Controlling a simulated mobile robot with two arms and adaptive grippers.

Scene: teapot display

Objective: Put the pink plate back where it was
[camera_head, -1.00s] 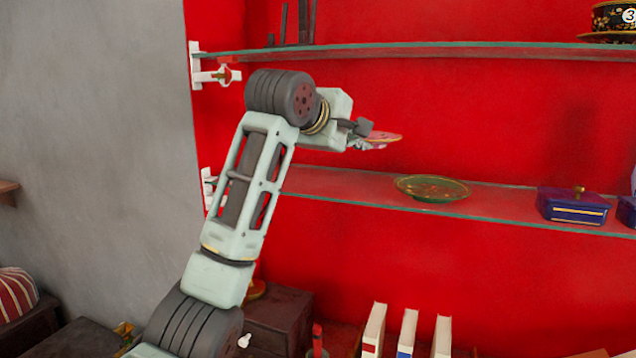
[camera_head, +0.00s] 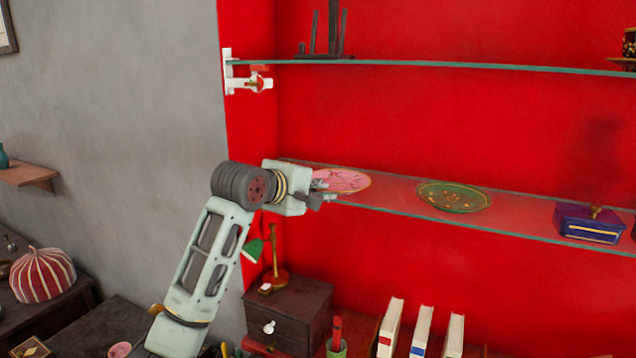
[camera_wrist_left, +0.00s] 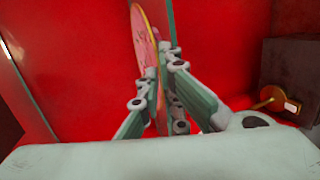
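The pink plate (camera_head: 343,181) is at the left part of the lower glass shelf (camera_head: 400,205), level with it. I cannot tell whether it rests on the shelf or is just above it. My left gripper (camera_head: 325,193) is at the plate's left front rim. In the left wrist view the plate (camera_wrist_left: 146,45) shows nearly edge-on, with its rim between the two fingers (camera_wrist_left: 163,78) of my left gripper, which look shut on it. The shelf edge is just beside the plate there. My right gripper is not in view.
A green plate (camera_head: 454,196) sits on the same shelf to the right, with a gap between. A blue box (camera_head: 590,223) is farther right. An upper shelf (camera_head: 450,66) runs above. Below are a lamp (camera_head: 275,262), a dark drawer cabinet (camera_head: 290,308) and several books (camera_head: 422,330).

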